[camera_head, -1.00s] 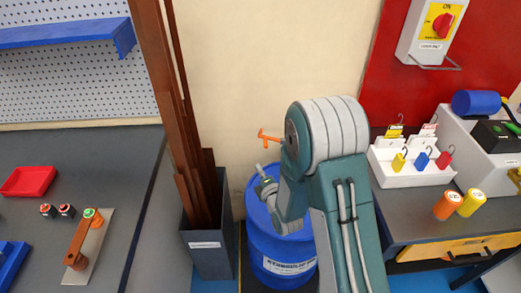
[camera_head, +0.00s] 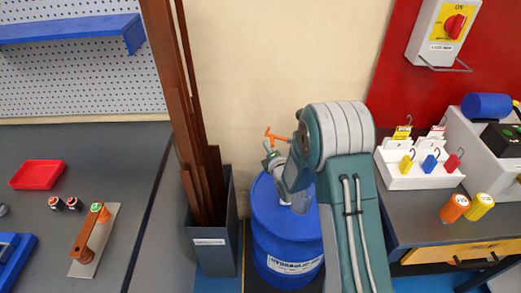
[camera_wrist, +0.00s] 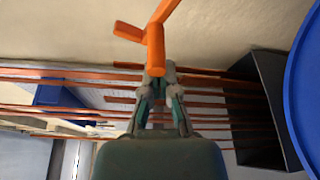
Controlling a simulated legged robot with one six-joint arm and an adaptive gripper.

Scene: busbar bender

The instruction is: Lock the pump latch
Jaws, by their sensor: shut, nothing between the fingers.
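An orange T-shaped handle (camera_head: 275,134) stands above the blue drum, against the cream wall. It is the only part I can see that may be the pump latch. In the wrist view the orange handle (camera_wrist: 155,45) lies straight ahead of my fingertips. My gripper (camera_head: 270,150) is just below it in the head view, at the end of my folded arm. In the wrist view my gripper (camera_wrist: 156,75) is shut and empty, its tips at the handle's near end. I cannot tell whether they touch. My arm hides what lies under the handle.
The blue drum (camera_head: 285,232) stands on the floor under my arm. A dark bin (camera_head: 214,255) with tall copper bars is left of it. On the right is a bench with a white padlock rack (camera_head: 420,178). A grey worktable (camera_head: 125,170) fills the left.

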